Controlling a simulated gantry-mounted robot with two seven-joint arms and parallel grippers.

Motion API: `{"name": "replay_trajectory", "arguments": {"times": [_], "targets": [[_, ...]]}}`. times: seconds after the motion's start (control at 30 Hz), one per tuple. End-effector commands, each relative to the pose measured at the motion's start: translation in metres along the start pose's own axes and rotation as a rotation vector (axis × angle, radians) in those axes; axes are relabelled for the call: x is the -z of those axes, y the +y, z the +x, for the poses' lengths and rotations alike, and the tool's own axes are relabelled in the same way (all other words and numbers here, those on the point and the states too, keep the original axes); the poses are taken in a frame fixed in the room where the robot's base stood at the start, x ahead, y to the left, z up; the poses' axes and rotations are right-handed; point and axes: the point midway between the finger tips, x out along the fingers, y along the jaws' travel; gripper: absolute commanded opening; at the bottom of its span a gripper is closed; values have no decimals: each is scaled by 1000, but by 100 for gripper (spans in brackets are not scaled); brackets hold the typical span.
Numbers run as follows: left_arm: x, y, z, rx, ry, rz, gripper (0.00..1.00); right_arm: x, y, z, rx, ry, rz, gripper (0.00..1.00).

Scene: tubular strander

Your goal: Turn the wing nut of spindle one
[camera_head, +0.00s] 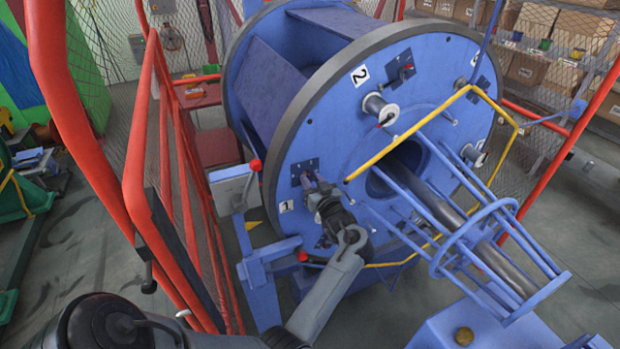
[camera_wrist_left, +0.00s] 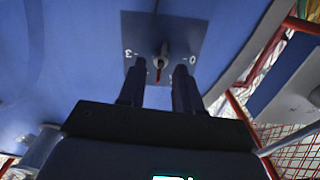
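The big blue drum (camera_head: 345,125) fills the middle of the head view, with the label 1 (camera_head: 286,206) at its lower left. Beside it is the dark plate of spindle one (camera_head: 303,166). My left gripper (camera_head: 313,184) is at this plate and partly covers it. In the left wrist view, a grey wing nut with a red tip (camera_wrist_left: 160,62) stands on the plate (camera_wrist_left: 190,30), between marks. My left gripper (camera_wrist_left: 159,72) is open, with one finger on each side of the nut. Gaps show beside the nut; I cannot tell the depth. My right gripper is not in view.
A yellow bar (camera_head: 408,134) and a blue tube cage (camera_head: 485,235) stick out to the right of my gripper. Red rails (camera_head: 180,170) stand to the left. The label 2 (camera_head: 360,75) marks another plate (camera_head: 402,68) higher up.

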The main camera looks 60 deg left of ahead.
Motion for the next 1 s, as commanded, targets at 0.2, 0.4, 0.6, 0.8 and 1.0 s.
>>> {"name": "replay_trajectory", "arguments": {"times": [0.2, 0.4, 0.6, 0.8, 1.0], "targets": [[0, 0, 12, 0, -1, 0, 34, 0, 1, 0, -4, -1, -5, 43], [0, 0, 13, 0, -1, -1, 34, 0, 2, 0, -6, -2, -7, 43], [0, 0, 13, 0, -1, -1, 17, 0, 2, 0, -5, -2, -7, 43], [0, 0, 13, 0, -1, -1, 0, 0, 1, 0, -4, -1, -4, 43], [0, 0, 13, 0, 0, -5, 0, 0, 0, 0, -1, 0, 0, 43]]}}
